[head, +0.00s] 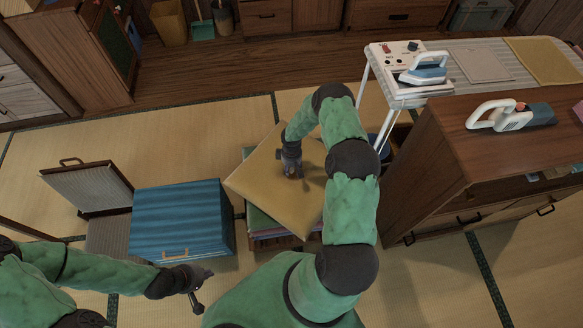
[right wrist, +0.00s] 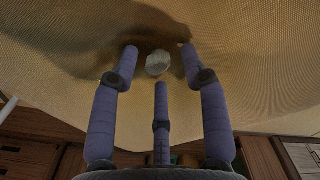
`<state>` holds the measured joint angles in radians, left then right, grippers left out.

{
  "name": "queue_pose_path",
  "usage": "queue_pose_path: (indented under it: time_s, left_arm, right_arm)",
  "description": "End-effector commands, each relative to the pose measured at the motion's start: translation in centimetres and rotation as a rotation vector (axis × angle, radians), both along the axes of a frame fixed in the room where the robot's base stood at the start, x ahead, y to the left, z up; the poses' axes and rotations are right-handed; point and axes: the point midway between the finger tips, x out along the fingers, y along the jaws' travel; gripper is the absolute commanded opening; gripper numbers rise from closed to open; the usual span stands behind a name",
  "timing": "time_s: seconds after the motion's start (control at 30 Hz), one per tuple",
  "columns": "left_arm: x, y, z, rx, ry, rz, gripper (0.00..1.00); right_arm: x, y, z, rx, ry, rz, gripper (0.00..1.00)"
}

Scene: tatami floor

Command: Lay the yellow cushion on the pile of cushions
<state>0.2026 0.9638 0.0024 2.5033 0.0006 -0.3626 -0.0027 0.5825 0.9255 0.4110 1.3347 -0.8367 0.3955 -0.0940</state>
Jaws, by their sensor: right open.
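The yellow cushion (head: 262,185) is over the pile of cushions (head: 257,220), turned at an angle to it, its left corner jutting past the pile. Green and pink edges of the pile show below it; the rest is hidden, and I cannot tell how fully the cushion rests on it. My right gripper (head: 294,173) is open at the cushion's upper face. In the right wrist view, the cushion (right wrist: 230,60) fills the upper part, with a pale round knob between my spread fingers (right wrist: 159,62). My left gripper (head: 206,289) is open and empty at lower left.
Tatami is free behind the pile.

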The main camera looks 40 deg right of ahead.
Motion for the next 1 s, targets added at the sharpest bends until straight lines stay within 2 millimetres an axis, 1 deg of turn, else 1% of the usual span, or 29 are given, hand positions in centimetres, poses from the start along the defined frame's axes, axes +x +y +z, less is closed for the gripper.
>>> queue_pose_path:
  time_s: [0.1, 0.17, 0.4, 0.6, 0.8, 1.0]
  left_arm:
    - [0.0, 0.0, 0.8, 0.0, 0.0, 0.0, 0.0]
    - [0.0, 0.0, 1.1, 0.0, 0.0, 0.0, 0.0]
    - [0.0, 0.0, 3.2, 0.0, 0.0, 0.0, 0.0]
    - [0.0, 0.0, 4.4, 0.0, 0.0, 0.0, 0.0]
    - [0.0, 0.0, 5.0, 0.0, 0.0, 0.0, 0.0]
    - [0.0, 0.0, 5.1, 0.0, 0.0, 0.0, 0.0]
  right_arm:
    - [0.0, 0.0, 0.7, 0.0, 0.0, 0.0, 0.45]
    - [0.1, -0.1, 1.7, -0.002, -0.002, 0.0, 0.45]
    - [0.1, -0.1, 6.8, -0.002, -0.002, -0.001, 0.45]
    - [0.1, 0.0, 10.3, 0.0, -0.002, 0.0, 0.45]
    - [0.0, 0.0, 12.1, 0.0, 0.0, 0.0, 0.45]
    - [0.0, 0.1, 12.5, 0.002, 0.001, 0.0, 0.45]
